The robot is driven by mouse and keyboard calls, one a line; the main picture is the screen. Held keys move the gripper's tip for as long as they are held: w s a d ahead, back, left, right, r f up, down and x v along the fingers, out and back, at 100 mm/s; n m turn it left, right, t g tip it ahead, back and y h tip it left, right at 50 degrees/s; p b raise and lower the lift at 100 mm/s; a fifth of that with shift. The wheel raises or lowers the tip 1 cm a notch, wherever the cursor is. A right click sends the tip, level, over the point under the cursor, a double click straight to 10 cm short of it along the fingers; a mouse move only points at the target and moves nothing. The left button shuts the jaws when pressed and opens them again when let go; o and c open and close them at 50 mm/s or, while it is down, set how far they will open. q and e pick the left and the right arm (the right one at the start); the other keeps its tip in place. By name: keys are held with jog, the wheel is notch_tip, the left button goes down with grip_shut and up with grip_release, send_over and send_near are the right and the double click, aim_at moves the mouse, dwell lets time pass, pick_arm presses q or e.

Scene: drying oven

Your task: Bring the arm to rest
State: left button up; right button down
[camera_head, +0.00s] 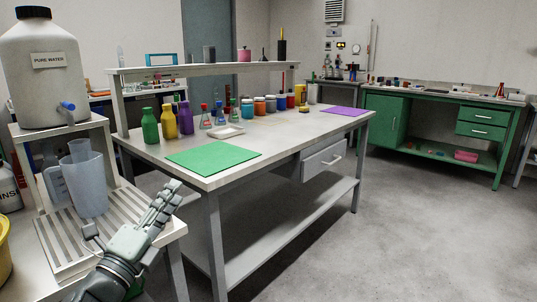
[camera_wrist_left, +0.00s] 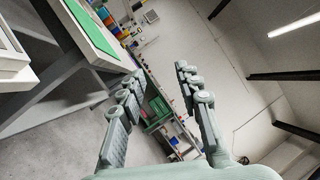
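My left gripper (camera_head: 172,193) is at the lower left of the head view. My right gripper is in neither view. No drying oven can be made out in these frames.
Beside the left arm stand a clear measuring jug (camera_head: 85,180) and a large pure-water container (camera_head: 45,75). The long table carries a green mat (camera_head: 213,157) and several coloured bottles. A green bench (camera_head: 440,130) stands at the back right. The floor (camera_head: 400,240) on the right is clear.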

pick_arm(q)
jog(key=s+a+f+n+g+y, duration=0.25)
jog(key=f+n, duration=0.25)
jog(key=f, duration=0.3)
jog(key=s+a+f+n+g+y, duration=0.25)
jog(key=f+n, duration=0.25)
jog(key=f, duration=0.3)
jog(key=s+a+f+n+g+y, duration=0.1)
jog(key=a+f+n+g+y, duration=0.1)
jog(key=a+f+n+y, duration=0.45)
jog(key=s+d+f+n+g+h, duration=0.1)
jog(key=s+f+g, duration=0.4)
jog(key=s+f, duration=0.5)
jog(key=s+d+f+n+g+h, duration=0.2)
jog(key=s+f+n+g, duration=0.3)
jog(key=s+f, duration=0.6)
jog(key=s+d+n, duration=0.1)
jog(key=s, duration=0.1)
jog(key=shift+s+d+f+g, duration=0.3)
jog(key=shift+h, duration=0.25)
